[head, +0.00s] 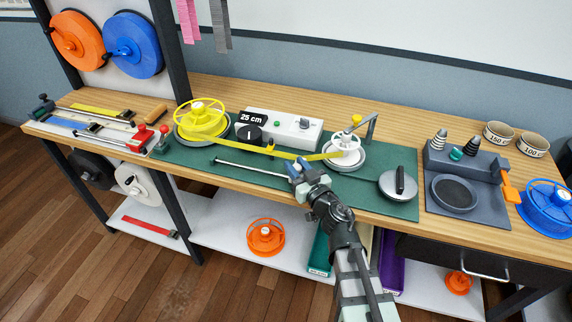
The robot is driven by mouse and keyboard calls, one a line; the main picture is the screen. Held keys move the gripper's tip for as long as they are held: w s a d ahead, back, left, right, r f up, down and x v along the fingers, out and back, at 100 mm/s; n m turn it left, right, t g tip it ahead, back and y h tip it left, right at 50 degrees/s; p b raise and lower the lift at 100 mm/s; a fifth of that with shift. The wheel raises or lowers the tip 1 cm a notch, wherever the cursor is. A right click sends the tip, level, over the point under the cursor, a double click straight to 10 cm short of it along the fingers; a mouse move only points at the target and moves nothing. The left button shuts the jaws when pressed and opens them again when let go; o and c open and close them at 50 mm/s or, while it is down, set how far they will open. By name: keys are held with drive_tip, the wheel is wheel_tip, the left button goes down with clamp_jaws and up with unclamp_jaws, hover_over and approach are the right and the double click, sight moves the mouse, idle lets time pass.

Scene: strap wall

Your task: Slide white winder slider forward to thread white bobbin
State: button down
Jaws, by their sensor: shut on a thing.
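The white bobbin (345,150) sits on a round base on the green mat, right of centre, under a bent grey arm with a yellow knob. A yellow strap (285,153) runs from the yellow spool (201,120) on the left to the white bobbin's left edge. My gripper (297,168) is at the right end of a thin metal rail (245,168), just below the strap and left of the bobbin. It is shut on what appears to be the winder slider, which the fingers mostly hide.
A white control box (278,127) marked 25 cm stands behind the strap. A round grey disc with a black handle (399,184) lies right of the bobbin. A dark grey tray unit (466,180) stands further right. The bench's front edge lies under my arm.

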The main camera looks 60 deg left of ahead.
drive_tip(key=shift+w+d+r, duration=0.1)
drive_tip(key=shift+w+r, duration=0.15)
drive_tip(key=c, duration=0.9)
unclamp_jaws()
drive_tip(key=shift+d, duration=0.1)
drive_tip(key=shift+s, duration=0.1)
wheel_tip(320, 180, up, 10)
idle(0.5)
